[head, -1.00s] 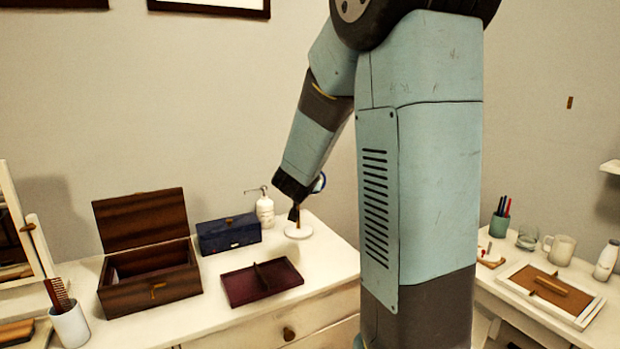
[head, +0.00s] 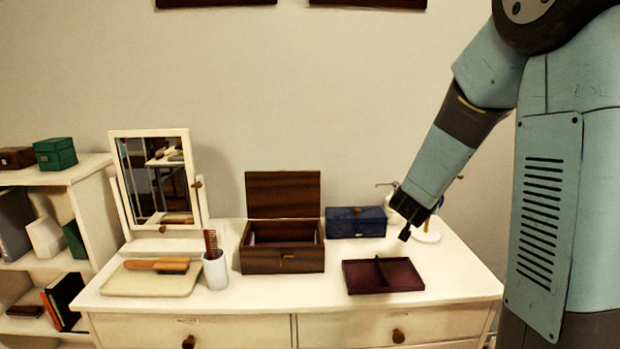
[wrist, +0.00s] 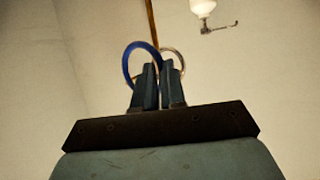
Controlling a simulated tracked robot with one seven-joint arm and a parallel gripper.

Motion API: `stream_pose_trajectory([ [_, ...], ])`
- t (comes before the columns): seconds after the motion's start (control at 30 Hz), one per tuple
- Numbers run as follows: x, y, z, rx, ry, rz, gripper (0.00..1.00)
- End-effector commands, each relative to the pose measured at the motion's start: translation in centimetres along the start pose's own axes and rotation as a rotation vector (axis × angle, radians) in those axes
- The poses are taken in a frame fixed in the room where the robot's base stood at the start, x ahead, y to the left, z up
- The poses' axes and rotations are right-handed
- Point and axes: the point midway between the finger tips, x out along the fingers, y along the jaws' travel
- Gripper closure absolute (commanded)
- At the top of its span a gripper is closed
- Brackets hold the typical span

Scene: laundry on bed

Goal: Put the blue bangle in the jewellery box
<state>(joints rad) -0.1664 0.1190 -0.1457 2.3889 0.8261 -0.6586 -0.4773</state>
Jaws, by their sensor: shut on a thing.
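The blue bangle (wrist: 127,62) shows in the wrist view at the fingertips of my gripper (wrist: 158,72), which is shut on it. A thin pale metallic ring (wrist: 181,58) shows just beside the fingers on the right; I cannot tell whether it is held or hangs on something. In the head view my gripper (head: 404,234) is above the dresser's right part, in front of a white stand base (head: 428,237). The bangle is mostly hidden there by the arm. The jewellery box (head: 262,263), brown wood with its lid raised, stands open mid-dresser, left of my gripper.
A dark blue closed box (head: 355,222) stands between the jewellery box and my gripper. A maroon divided tray (head: 362,279) lies in front. A mirror (head: 155,180), a cup with a comb (head: 215,270) and a brush on a tray (head: 125,281) are at left.

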Motion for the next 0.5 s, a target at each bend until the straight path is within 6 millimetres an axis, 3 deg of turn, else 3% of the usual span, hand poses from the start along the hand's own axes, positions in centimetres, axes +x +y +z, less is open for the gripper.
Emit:
stream_pose_trajectory([
  [0.5, 6.6, -8.7, 8.4, -0.058, -0.004, -0.130, 1.00],
])
